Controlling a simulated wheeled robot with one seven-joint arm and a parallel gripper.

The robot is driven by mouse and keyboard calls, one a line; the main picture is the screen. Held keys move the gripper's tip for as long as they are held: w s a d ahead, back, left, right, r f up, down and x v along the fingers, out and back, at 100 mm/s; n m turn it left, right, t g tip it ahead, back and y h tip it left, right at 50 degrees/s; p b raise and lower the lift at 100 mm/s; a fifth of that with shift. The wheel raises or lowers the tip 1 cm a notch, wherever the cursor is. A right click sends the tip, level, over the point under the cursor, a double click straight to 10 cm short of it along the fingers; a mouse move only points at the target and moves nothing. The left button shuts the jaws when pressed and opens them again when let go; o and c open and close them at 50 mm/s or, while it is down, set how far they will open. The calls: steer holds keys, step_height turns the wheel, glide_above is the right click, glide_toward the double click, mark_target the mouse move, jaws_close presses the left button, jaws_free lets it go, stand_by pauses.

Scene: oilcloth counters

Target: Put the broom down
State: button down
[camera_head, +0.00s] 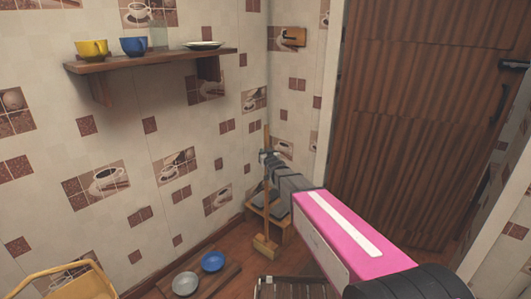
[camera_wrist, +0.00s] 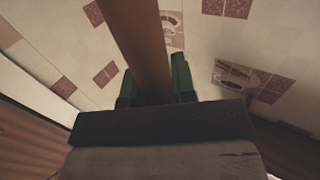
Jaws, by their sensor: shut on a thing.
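The broom (camera_head: 266,222) is upright in the corner area, with a thin wooden handle and a yellowish block-like head (camera_head: 264,246) at the bottom. My gripper (camera_head: 267,157) is shut on the upper part of the handle. In the wrist view, the brown handle (camera_wrist: 137,40) runs between the dark green fingers of my gripper (camera_wrist: 155,86). The head is close to the floor (camera_head: 222,241); I cannot tell whether it touches. The wrist view does not show the head.
A low wooden stand (camera_head: 284,217) with grey items is right behind the broom. A blue bowl (camera_head: 213,262) and a grey bowl (camera_head: 185,284) are low at left. A wall shelf (camera_head: 130,62) holds cups and a plate. A brown door (camera_head: 415,130) is at right.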

steer(key=shift+f, duration=0.15)
steer(key=c, duration=0.9)
jaws_free()
steer(key=shift+f, duration=0.1)
steer(key=shift+c, duration=0.2)
steer(key=v, duration=1.2)
steer(key=s+d+f+m+g+h, duration=0.2)
steer(key=s+d+f+g+h, duration=0.15)
steer(key=d+f+g, duration=0.35)
steer(key=s+d+f+g+h, duration=0.1)
steer(key=s+d+f+g, duration=0.2)
steer(key=s, duration=0.6)
steer(key=s+d+f+m+g+h, duration=0.1)
steer(key=s+d+f+g, duration=0.2)
steer(key=s+d+g, duration=0.4)
steer(key=s+d, duration=0.3)
steer(key=shift+s+f+m, duration=0.2)
steer(key=shift+s+m, duration=0.1)
steer(key=shift+d, duration=0.1)
